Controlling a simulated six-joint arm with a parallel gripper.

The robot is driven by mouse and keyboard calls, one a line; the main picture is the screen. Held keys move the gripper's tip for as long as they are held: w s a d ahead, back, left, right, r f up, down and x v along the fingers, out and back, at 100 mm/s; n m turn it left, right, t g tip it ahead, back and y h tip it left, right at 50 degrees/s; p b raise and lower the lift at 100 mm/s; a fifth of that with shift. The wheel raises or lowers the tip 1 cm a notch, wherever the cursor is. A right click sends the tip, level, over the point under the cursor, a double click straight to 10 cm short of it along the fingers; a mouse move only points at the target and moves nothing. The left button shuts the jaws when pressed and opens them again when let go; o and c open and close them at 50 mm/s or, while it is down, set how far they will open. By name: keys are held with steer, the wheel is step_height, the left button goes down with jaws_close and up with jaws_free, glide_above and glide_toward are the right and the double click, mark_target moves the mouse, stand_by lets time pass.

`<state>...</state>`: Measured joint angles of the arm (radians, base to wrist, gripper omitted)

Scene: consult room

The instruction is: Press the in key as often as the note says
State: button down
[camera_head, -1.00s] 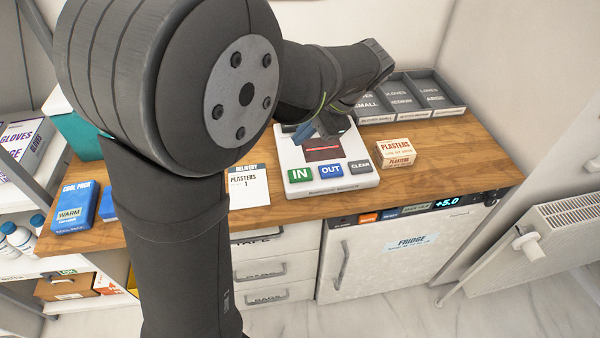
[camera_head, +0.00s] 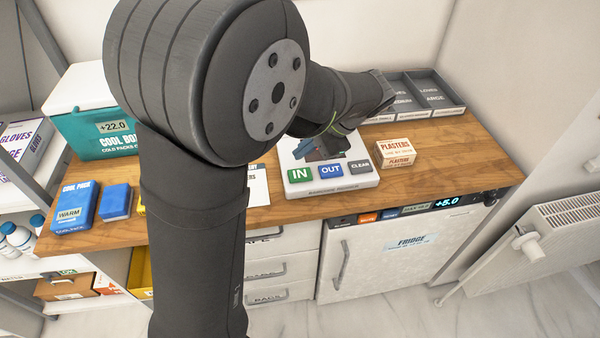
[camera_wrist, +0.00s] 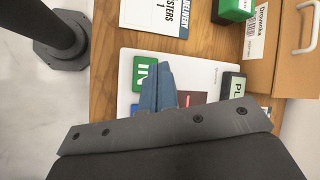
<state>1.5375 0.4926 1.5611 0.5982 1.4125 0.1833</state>
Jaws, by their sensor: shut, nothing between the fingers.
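The white counter device (camera_head: 346,184) stands on the wooden worktop. It has a green IN key (camera_head: 299,175), a blue OUT key (camera_head: 330,169) and a grey CLEAR key. In the wrist view, the IN key (camera_wrist: 140,72) is partly covered by my gripper (camera_wrist: 156,68). My gripper (camera_head: 308,150) is shut and empty, its blue-grey fingertips over the device near the IN key. I cannot tell whether they touch it. The display is mostly hidden by my gripper. The note (camera_wrist: 153,14) reads DELIVERY, PLASTERS, 1; in the head view my arm mostly hides it (camera_head: 258,187).
A plasters box (camera_head: 396,153) stands right of the device. Grey trays (camera_head: 433,113) are at the back right. A teal cool box (camera_head: 98,135) and blue cool packs (camera_head: 76,205) are on the left. A fridge (camera_head: 395,258) is below the worktop.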

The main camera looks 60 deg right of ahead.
mark_target(294, 173)
steer(key=shift+f, duration=1.95)
steer(key=shift+f, duration=0.1)
stand_by(0.5)
steer(key=shift+f, duration=0.3)
steer(key=shift+f, duration=0.55)
stand_by(0.8)
steer(key=shift+r, duration=0.95)
steer(key=shift+r, duration=2.5)
